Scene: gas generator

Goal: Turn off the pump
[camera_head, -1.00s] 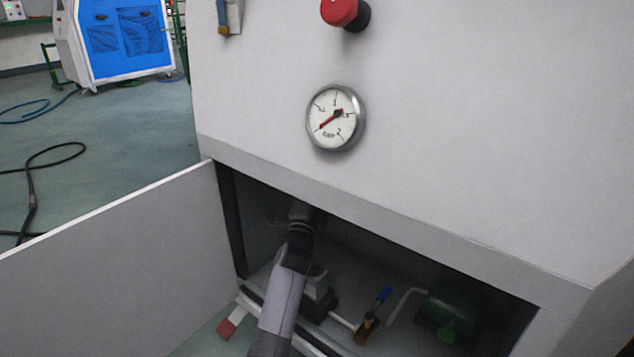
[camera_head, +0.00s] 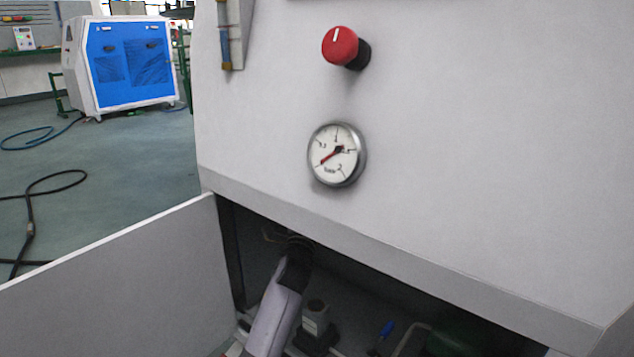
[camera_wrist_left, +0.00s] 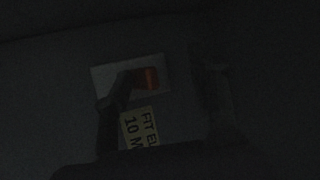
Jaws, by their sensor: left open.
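In the left wrist view, very dark, a pale plate (camera_wrist_left: 103,76) carries a red-orange switch-like part (camera_wrist_left: 151,78). My left gripper (camera_wrist_left: 172,78) is open, with one finger in front of the plate, close to the red-orange part, and the other to the right. I cannot tell whether it touches. In the head view my left arm reaches into the open lower cabinet (camera_head: 345,265), which hides the gripper. A small grey and dark device (camera_head: 316,322) stands inside; I cannot tell if it is the pump. My right gripper is not in view.
A red knob (camera_head: 341,46) and a round gauge (camera_head: 335,155) sit on the front panel above. The open door (camera_head: 120,285) stands left of the opening. A blue-handled valve (camera_head: 386,330) is inside. A yellow label (camera_wrist_left: 140,126) lies below the plate.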

